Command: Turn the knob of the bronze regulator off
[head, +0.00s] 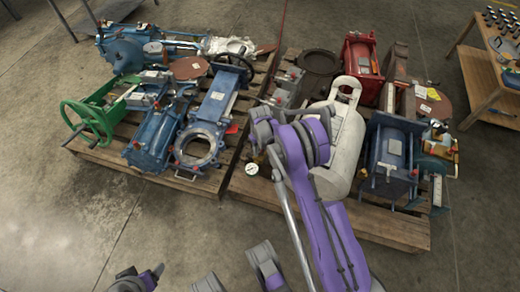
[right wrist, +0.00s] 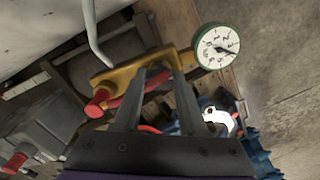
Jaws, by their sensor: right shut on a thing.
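The bronze regulator (right wrist: 122,76) shows in the right wrist view as a gold body with a round white dial gauge (right wrist: 216,46). It sits at the cream gas cylinder (head: 343,138) on the right-hand pallet; its gauge (head: 252,169) shows in the head view. My right gripper (right wrist: 157,72) is at the regulator, its fingers closed on part of it. Red shows behind and beside the fingers, and they hide most of the held part. A red-tipped end (right wrist: 97,103) sticks out left of the fingers. Parts of my left arm show at the bottom of the head view; its jaws are unclear.
Blue valves (head: 390,160) and a red machine (head: 362,55) crowd the right-hand pallet (head: 405,232). The left pallet (head: 198,183) bears a green handwheel (head: 90,122) and blue valves. A wooden table (head: 482,75) stands far right. The floor at front left is clear.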

